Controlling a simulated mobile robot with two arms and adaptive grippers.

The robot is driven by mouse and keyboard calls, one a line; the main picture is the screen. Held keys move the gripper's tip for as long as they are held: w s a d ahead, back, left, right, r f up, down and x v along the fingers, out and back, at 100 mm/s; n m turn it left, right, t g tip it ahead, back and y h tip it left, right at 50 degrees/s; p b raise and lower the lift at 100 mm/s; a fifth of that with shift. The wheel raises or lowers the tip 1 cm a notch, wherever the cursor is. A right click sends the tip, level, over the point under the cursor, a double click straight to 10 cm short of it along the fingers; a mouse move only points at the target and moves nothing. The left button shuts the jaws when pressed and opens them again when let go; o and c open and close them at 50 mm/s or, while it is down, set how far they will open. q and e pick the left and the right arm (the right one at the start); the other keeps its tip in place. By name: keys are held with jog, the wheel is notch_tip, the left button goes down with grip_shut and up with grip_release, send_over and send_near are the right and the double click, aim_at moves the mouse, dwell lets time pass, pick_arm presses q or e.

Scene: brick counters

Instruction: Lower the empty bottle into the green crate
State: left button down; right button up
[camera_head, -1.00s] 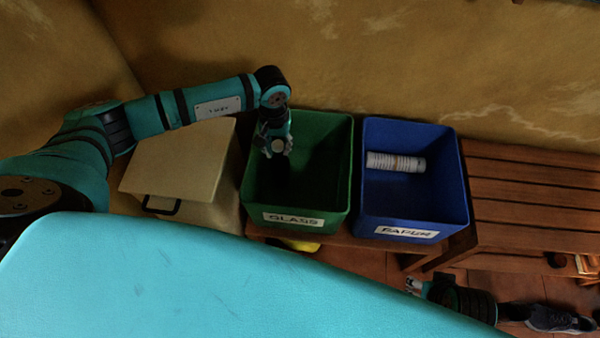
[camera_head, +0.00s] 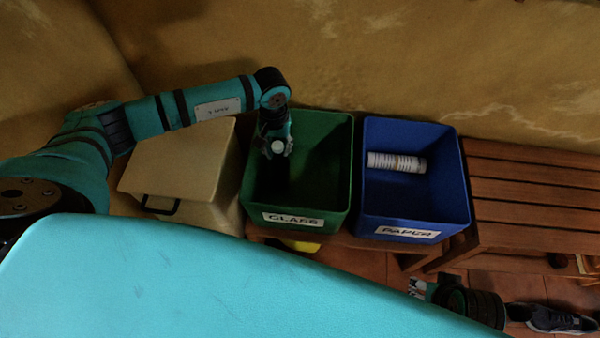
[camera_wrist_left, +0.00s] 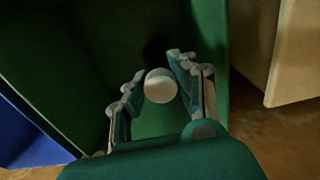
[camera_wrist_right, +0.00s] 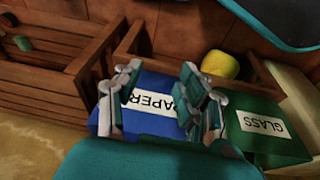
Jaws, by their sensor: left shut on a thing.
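The green crate (camera_head: 341,178), labelled GLASS, stands open in the middle of the head view. My left gripper (camera_head: 276,146) points down at the crate's left rear part and is shut on the bottle. The bottle's round white top (camera_head: 278,147) shows between the fingers; its body below is dark and mostly hidden. In the left wrist view the white top (camera_wrist_left: 160,86) sits between the fingertips (camera_wrist_left: 158,70), with green crate walls around. I cannot tell whether the bottle touches the crate floor. My right gripper (camera_wrist_right: 163,82) is open and empty.
A blue crate (camera_head: 455,180) labelled PAPER stands right of the green one, with a stack of white cups (camera_head: 396,162) inside. A beige lidded bin (camera_head: 180,165) stands on the left. A wooden bench (camera_head: 530,200) extends right. A yellow object (camera_wrist_right: 220,64) lies near the crates.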

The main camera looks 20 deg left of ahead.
pick_arm(q)
jog(key=shift+f+b, duration=0.8)
jog(key=shift+f, duration=0.1)
pick_arm(e)
jog(key=shift+v, duration=1.25)
jog(key=shift+s, duration=0.1)
pick_arm(q)
jog(key=c, duration=1)
grip_release()
notch_tip(320, 180, up, 12)
